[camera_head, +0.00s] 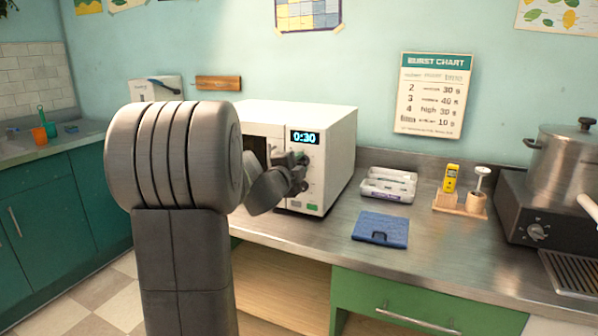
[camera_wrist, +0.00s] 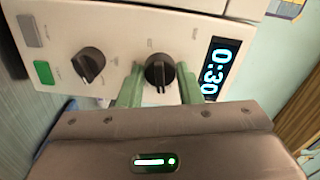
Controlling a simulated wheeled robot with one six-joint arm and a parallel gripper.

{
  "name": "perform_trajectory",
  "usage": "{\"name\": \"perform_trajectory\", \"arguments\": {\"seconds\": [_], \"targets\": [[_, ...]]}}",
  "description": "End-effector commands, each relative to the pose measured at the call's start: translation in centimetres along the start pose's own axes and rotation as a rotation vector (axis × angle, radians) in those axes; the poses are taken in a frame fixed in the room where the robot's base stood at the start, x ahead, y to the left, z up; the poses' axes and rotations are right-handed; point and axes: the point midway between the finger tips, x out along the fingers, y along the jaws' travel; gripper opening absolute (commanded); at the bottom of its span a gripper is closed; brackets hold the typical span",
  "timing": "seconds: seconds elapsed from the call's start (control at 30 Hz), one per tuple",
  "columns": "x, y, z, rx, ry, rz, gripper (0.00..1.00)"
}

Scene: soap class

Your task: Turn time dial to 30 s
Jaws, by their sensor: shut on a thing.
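The white microwave (camera_head: 338,150) stands on the steel counter, its front facing me. Its display (camera_head: 304,137) reads 0:30, and the display also shows sideways in the wrist view (camera_wrist: 220,68). My gripper (camera_head: 296,178) is at the control panel just below the display. In the wrist view its green fingers (camera_wrist: 159,80) are shut on the black dial (camera_wrist: 158,72) nearest the display, one finger on each side. A second black dial (camera_wrist: 89,65) sits farther from the display, untouched. In the head view my gripper mostly hides the dials.
A green button (camera_wrist: 43,72) and a grey button (camera_wrist: 31,31) are past the second dial. Right of the microwave are a white case (camera_head: 388,185), a blue folded cloth (camera_head: 380,230) and a wooden holder (camera_head: 460,204). A pot (camera_head: 562,160) stands at far right.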

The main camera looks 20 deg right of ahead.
Motion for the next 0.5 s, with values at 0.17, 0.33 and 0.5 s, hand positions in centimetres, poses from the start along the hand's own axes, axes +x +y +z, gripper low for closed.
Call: {"name": "perform_trajectory", "arguments": {"seconds": [0.17,0.33,0.5], "targets": [[0.0,0.21,-0.01,0.108,0.001,0.0,0.09],[0.0,0.18,-0.01,0.175,0.001,0.001,0.09],[0.0,0.11,0.0,0.21,0.0,0.001,0.09]]}}
